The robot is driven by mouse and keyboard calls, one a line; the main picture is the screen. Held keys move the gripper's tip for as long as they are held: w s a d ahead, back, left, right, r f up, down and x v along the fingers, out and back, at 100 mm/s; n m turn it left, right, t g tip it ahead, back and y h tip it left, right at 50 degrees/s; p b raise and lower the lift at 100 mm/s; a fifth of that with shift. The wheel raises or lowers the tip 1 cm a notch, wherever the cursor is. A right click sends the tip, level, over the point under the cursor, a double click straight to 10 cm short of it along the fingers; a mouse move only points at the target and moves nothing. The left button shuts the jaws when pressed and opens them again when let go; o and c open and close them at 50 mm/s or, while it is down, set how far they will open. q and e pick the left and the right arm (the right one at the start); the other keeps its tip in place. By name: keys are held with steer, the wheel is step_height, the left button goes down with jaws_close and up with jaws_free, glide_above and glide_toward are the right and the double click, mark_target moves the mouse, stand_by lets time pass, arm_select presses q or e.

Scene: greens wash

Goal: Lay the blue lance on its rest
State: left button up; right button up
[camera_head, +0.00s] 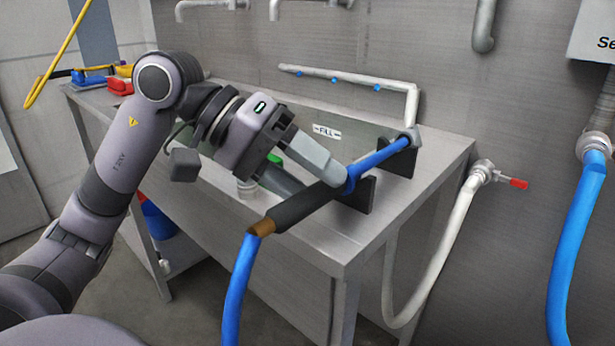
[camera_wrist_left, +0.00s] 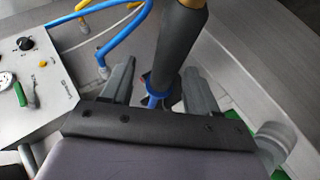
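The blue lance (camera_head: 303,205) has a dark grip, a brown end and a blue front tube, and a blue hose hangs from its near end. It lies slanting across the rest (camera_head: 358,195), two dark upright plates at the bench's right end. Its blue collar is by the nearer plate. Whether it sits fully in both notches is hard to tell. My left gripper (camera_head: 322,180) is at the lance, just behind the grip. In the left wrist view its fingers (camera_wrist_left: 158,85) stand apart on either side of the lance (camera_wrist_left: 178,45), with a gap showing. My right gripper is out of view.
The steel bench (camera_head: 345,245) has a basin with a "FILL" label (camera_head: 327,132) and a pipe (camera_head: 345,78) above. A red-handled valve (camera_head: 515,183) and a blue hose (camera_head: 572,240) are on the right. Red and blue items (camera_head: 120,86) lie at the bench's far left.

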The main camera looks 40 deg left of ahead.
arm_select(q)
steer(key=shift+s+a+r, duration=0.1)
steer(key=shift+a+r, duration=0.05)
steer(key=shift+a, duration=0.15)
steer(key=v, duration=0.6)
steer(key=shift+r, duration=0.15)
steer(key=shift+s+a, duration=0.1)
steer(key=shift+s, duration=0.05)
